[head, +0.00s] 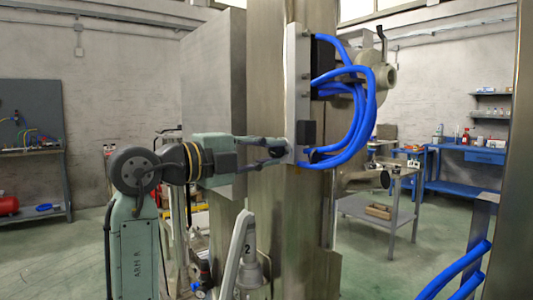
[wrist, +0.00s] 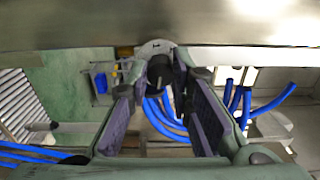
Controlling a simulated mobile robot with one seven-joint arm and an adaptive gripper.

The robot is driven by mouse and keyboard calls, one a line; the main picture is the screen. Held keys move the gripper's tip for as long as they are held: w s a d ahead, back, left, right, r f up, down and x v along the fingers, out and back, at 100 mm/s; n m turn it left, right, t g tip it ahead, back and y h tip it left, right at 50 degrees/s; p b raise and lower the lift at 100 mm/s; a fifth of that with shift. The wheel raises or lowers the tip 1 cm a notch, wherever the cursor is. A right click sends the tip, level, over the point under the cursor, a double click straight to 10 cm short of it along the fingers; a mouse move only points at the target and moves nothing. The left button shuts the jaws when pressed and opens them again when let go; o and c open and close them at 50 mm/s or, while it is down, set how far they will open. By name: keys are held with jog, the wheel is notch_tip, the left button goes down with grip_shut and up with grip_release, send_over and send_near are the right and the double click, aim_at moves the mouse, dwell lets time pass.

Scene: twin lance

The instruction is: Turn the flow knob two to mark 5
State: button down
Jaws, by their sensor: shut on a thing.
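My gripper (head: 277,150) reaches from the left to the upright grey plate (head: 297,70) that carries the blue hoses. In the wrist view, the two fingers of my gripper (wrist: 162,78) close in from both sides on a dark round knob (wrist: 158,68), which I take for flow knob two. A pale rounded dial plate (wrist: 157,46) with a small dark mark shows just behind the knob. I cannot read its numbers or tell which mark the knob points to. In the head view, the knob is too small and hidden by the fingers to make out.
Blue hoses (head: 366,115) loop out right of the plate, and more blue hoses (wrist: 165,120) run below the fingers. A wide metal column (head: 275,225) stands behind the plate. A grey arm-like part marked 2 (head: 248,250) stands below my gripper.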

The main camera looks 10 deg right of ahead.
jog(key=shift+r, duration=0.1)
jog(key=c, duration=1.4)
grip_release()
jog(key=shift+c, duration=0.2)
jog(key=v, duration=1.2)
